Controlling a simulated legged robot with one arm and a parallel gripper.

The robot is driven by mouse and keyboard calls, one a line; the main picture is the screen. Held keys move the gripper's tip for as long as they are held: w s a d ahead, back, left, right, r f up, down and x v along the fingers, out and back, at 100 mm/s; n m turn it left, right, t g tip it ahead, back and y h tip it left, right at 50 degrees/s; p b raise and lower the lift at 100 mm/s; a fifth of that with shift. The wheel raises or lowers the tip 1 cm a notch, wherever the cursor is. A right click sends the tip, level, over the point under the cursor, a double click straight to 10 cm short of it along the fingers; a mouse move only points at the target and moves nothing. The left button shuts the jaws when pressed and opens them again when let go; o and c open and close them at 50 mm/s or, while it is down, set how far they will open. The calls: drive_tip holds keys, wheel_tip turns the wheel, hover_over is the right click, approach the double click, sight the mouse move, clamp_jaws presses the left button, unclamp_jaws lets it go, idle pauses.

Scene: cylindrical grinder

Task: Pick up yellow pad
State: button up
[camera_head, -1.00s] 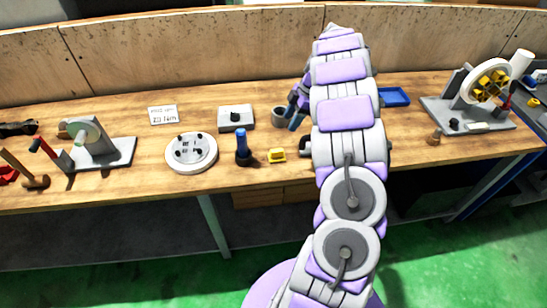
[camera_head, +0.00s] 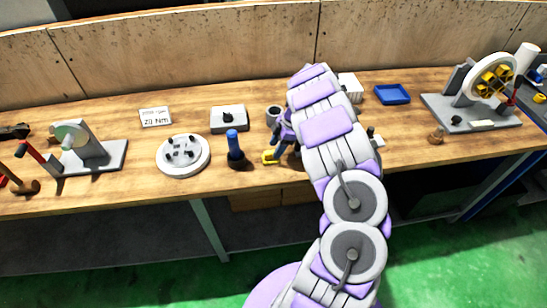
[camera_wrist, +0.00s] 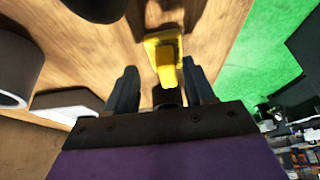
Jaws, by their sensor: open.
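The yellow pad (camera_head: 269,157) lies on the wooden workbench near its front edge, just right of a blue-handled upright tool. In the wrist view the yellow pad (camera_wrist: 165,58) shows as a flat base with a raised block, beyond and between my fingers. My gripper (camera_wrist: 165,80) is open, with one dark finger on each side of the pad's near end. In the head view my gripper (camera_head: 279,143) is partly hidden by my arm and is close to the pad. I cannot tell whether the fingers touch it.
The blue-handled tool (camera_head: 235,150) stands close to the pad's left. A grey round plate (camera_head: 183,155) lies further left. A grey block (camera_head: 229,119) and a grey cup (camera_head: 273,115) are behind. A blue tray (camera_head: 392,94) lies to the right.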

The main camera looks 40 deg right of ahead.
sight(271, 152)
drive_tip(key=a, duration=0.1)
drive_tip(key=a+f, duration=0.2)
drive_tip(key=shift+w+a, duration=0.2)
drive_tip(key=shift+w, duration=0.1)
drive_tip(key=shift+a, duration=0.2)
drive_tip(key=shift+s+d+f, duration=0.1)
drive_tip(key=shift+s+d, duration=0.05)
drive_tip(key=shift+d, duration=0.9)
drive_tip(key=c, duration=0.5)
drive_tip(key=shift+c, duration=0.6)
drive_tip(key=shift+a+f, duration=0.1)
drive_tip(key=shift+c, duration=0.8)
drive_tip(key=shift+a, duration=0.45)
drive_tip(key=shift+c, duration=0.5)
